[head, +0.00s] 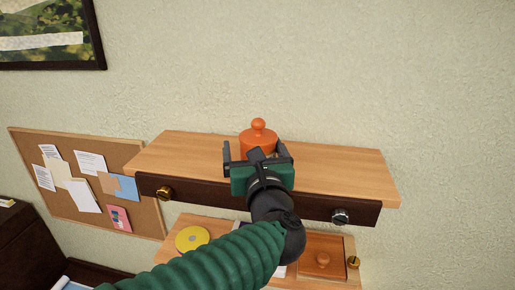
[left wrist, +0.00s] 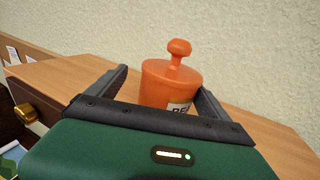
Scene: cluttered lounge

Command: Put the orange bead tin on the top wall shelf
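The orange bead tin (head: 258,136), with a round knob on its lid, stands upright on the top wall shelf (head: 340,172). In the left wrist view the tin (left wrist: 168,85) shows part of a white label with dark letters. My left gripper (head: 258,152) is over the shelf at the tin, with a finger on either side of it. The fingers are spread wider than the tin, with a clear gap on the left finger's side. The gripper hides the lower part of the tin in the head view. My right gripper is not in view.
The top shelf has a dark front rail with a brass knob (head: 164,192) and a grey knob (head: 340,216). A lower shelf (head: 170,254) holds a yellow disc (head: 192,238) and an orange knobbed object (head: 323,260). A corkboard (head: 60,152) hangs at left. The shelf is bare beside the tin.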

